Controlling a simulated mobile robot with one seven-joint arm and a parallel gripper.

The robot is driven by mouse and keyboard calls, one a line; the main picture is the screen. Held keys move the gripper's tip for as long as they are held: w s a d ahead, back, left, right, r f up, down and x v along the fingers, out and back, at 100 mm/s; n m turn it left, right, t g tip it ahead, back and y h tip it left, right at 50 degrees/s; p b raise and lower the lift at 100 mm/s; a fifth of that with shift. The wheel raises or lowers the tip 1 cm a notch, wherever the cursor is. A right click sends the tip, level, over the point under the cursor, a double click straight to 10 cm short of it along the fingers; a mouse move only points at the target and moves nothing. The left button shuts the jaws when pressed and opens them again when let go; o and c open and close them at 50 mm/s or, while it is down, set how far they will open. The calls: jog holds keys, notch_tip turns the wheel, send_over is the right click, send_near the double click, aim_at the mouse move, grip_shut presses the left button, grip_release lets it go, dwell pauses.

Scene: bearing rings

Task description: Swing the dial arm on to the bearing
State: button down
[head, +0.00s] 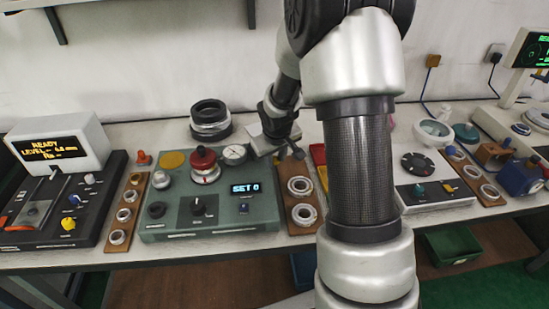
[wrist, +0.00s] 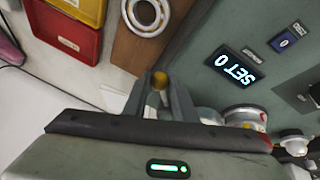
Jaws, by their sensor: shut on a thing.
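The green tester (head: 210,217) stands on the bench with a lit "SET 0" display, which also shows in the wrist view (wrist: 235,67). A round white-faced dial (head: 234,154) sits at its back right. Left of the dial, a red-topped knob (head: 203,158) stands over a pale metal ring (head: 205,175), seemingly the bearing. My gripper (head: 288,152) is low at the tester's back right corner, right of the dial. In the wrist view my gripper (wrist: 157,96) is shut on a small brass-tipped piece (wrist: 160,79), seemingly the dial arm's end. The link from it to the dial is hidden.
A brown wooden board (head: 302,223) with bearing rings (head: 300,186) lies right of the tester. Red and yellow bins (wrist: 62,43) are beyond it. Dark stacked rings (head: 209,118) stand behind the tester. Another ring board (head: 126,210) lies to its left.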

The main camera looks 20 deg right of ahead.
jog(key=shift+w+d+r, duration=0.15)
jog(key=shift+w+d, duration=0.05)
jog(key=shift+d, duration=0.3)
jog(key=c, duration=1.5)
grip_release()
jog(key=shift+d, duration=0.15)
jog(key=shift+o, duration=0.2)
jog(key=shift+a, duration=0.3)
jog(key=p+v, duration=0.2)
jog(key=v, duration=1.5)
jog(key=shift+p, duration=0.3)
jog(key=shift+s, duration=0.1)
